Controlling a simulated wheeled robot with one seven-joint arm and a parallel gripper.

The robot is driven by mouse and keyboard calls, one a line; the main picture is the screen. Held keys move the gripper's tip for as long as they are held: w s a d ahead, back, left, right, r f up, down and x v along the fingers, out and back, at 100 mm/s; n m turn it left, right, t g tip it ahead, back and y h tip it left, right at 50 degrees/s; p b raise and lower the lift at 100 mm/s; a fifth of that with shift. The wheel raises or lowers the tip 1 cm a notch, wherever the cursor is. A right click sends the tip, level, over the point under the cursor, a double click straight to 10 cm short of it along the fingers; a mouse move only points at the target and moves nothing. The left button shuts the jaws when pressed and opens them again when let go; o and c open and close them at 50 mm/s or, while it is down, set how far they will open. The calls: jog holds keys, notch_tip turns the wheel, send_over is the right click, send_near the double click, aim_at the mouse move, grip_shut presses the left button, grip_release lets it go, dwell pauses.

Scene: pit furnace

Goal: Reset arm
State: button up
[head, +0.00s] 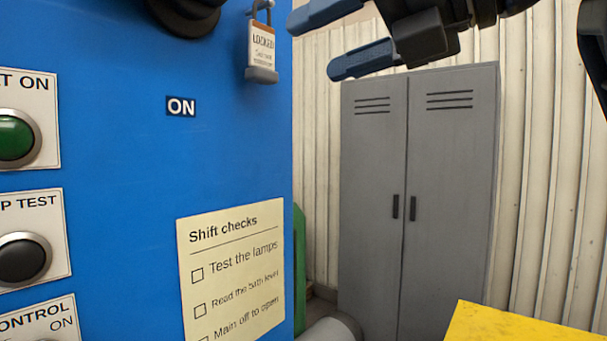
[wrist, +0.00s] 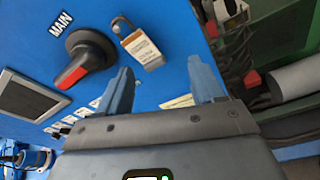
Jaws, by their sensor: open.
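My gripper (head: 322,42) shows at the top of the head view, its two blue fingers pointing left and spread apart with nothing between them. In the wrist view my gripper (wrist: 161,88) is open and empty in front of the blue panel (head: 120,190). A padlock with a "LOCKED" tag (head: 262,48) hangs on the panel, left of the fingers in the head view and seen between them in the wrist view (wrist: 141,47). The main rotary switch (wrist: 88,60), black with a red mark, is left of the fingers; only its lower edge (head: 187,14) shows in the head view.
The panel carries a green button (head: 15,138), a black button (head: 22,258) and a "Shift checks" sheet (head: 232,270). A grey two-door locker (head: 420,200) stands behind against a corrugated wall (head: 540,160). A yellow surface (head: 510,325) is at lower right.

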jog(key=w+d+f+m+t+y, duration=0.1)
jog(key=w+d+f+m+t, duration=0.2)
jog(key=f+m, duration=0.55)
jog(key=w+d+f+m+t, duration=0.2)
jog(key=f+m+t, duration=0.2)
jog(key=f+m, duration=0.45)
jog(key=s+d+f+m+t+h, duration=0.1)
jog(key=s+d+f+m+h, duration=0.15)
jog(key=f+m, duration=0.35)
jog(key=s+d+f+m+t+h, duration=0.1)
jog(key=s+f+m+h, duration=0.2)
jog(key=f, duration=0.4)
jog(key=s+d+f+m+t+h, duration=0.1)
jog(key=d+f+m+h, duration=0.15)
jog(key=f+m, duration=0.4)
jog(key=s+d+f+m+g+h, duration=0.1)
jog(key=s+d+f+m+h, duration=0.2)
jog(key=s+f, duration=0.45)
jog(key=s+d+f+m+g+h, duration=0.1)
jog(key=s+f+m+h, duration=0.1)
jog(key=s+f+m, duration=0.35)
jog(key=s+d+f+g, duration=0.1)
jog(key=s, duration=1)
jog(key=s+d+f+m+g+h, duration=0.1)
jog(key=s+d, duration=0.1)
jog(key=s, duration=0.9)
jog(key=shift+s+d+m, duration=0.15)
jog(key=shift+s+m, duration=0.05)
jog(key=shift+m, duration=0.1)
